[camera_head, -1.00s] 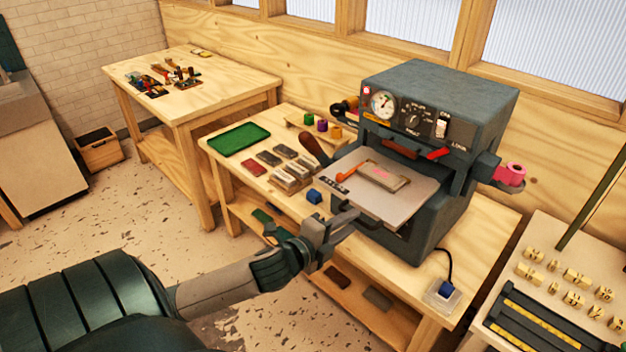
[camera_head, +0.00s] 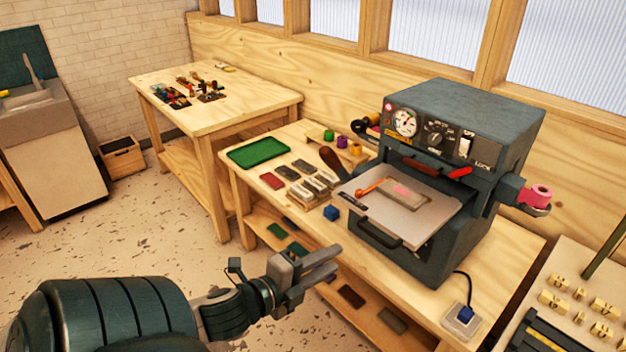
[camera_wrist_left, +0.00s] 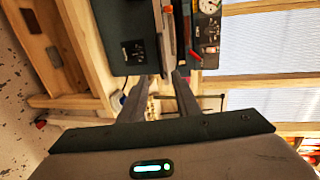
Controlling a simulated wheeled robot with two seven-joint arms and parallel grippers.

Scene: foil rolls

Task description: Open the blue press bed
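The dark blue-grey press (camera_head: 475,125) stands on the wooden bench. Its flat grey bed (camera_head: 432,224) sticks out of the front toward the left, with a framed block (camera_head: 405,194) and an orange-red tool lying on it. A dark handle (camera_head: 380,236) hangs at the bed's front edge. My left gripper (camera_head: 325,266) is in front of and below that handle, apart from it, with nothing in it. In the left wrist view its two fingers (camera_wrist_left: 158,98) stand apart, pointing toward the press. My right gripper is not in view.
A pink roll (camera_head: 538,195) sits at the press's right side. Free floor lies left of my arm.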

